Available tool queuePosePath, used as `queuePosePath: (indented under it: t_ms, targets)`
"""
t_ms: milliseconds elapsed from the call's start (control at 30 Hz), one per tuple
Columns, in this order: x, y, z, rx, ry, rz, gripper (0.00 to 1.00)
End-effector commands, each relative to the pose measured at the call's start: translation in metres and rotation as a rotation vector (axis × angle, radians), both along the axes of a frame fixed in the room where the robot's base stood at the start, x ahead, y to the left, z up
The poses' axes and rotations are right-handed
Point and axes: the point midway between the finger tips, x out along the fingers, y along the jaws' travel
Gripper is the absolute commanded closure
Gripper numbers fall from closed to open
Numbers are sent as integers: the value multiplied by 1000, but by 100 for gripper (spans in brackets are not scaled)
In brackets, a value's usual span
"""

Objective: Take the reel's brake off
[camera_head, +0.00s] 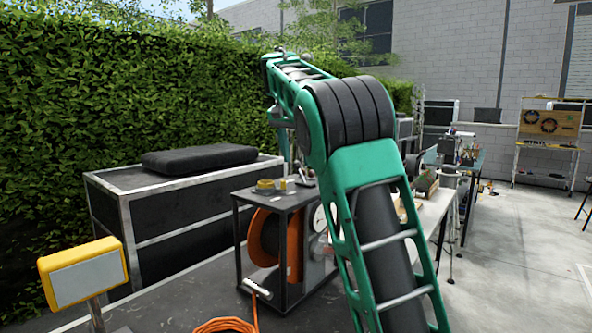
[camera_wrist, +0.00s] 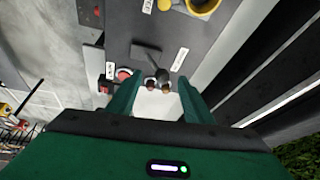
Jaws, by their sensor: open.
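The reel (camera_head: 294,246) is orange with a dark core and sits inside a dark-framed stand (camera_head: 240,235) in the head view. In the wrist view my gripper (camera_wrist: 158,92) is open and points at a grey surface (camera_wrist: 120,20). Small round knob-like parts (camera_wrist: 151,83) lie in line with the gap between the fingers. I cannot tell whether the fingers reach around them. A dark square plate (camera_wrist: 146,56) is just beyond, with white labels on both sides. Which part is the brake is not clear.
Red round parts (camera_wrist: 124,73) lie by the left finger. A yellow cup-like thing (camera_wrist: 203,5) is at the top of the wrist view. A dark case (camera_head: 170,215) stands left of the reel stand; a yellow-framed lamp (camera_head: 85,275) and orange hose (camera_head: 225,324) are nearer.

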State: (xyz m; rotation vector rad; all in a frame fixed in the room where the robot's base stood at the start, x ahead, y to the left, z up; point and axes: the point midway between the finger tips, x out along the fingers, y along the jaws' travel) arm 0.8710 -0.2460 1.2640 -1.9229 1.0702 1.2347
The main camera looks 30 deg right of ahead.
Motion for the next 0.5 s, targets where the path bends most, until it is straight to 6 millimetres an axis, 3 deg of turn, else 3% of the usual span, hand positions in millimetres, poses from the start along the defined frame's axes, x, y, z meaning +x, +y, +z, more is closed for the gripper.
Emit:
queuePosePath:
  t_ms: [200,500]
  targets:
    - [7,-9,-28,0,1,0,53]
    - [10,-12,-39,0,0,1,53]
